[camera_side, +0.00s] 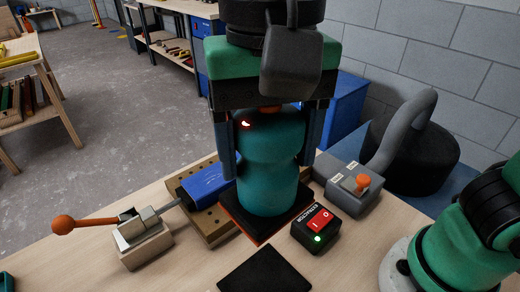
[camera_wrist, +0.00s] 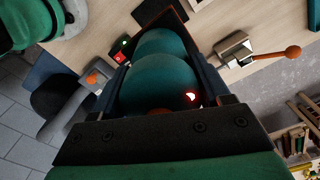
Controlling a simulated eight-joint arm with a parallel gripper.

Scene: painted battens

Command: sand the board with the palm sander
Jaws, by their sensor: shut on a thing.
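The teal palm sander (camera_side: 268,165) stands upright between the fingers of my gripper (camera_side: 268,142), which is shut on it. A red light glows on its top, and it also shows in the wrist view (camera_wrist: 160,82). Its dark, orange-edged square pad is low, over the front right part of a wooden holed base. The blue painted board (camera_side: 207,181) lies on that base, partly hidden behind the sander. I cannot tell whether the pad touches the board or the base. A toggle clamp (camera_side: 137,224) with an orange ball handle reaches toward the board from the left.
An extractor switch box (camera_side: 316,231) with a red rocker and lit green light stands close right of the sander. A black square pad (camera_side: 265,272) lies in front. A grey box (camera_side: 347,187) with an orange lever and hose is behind right.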

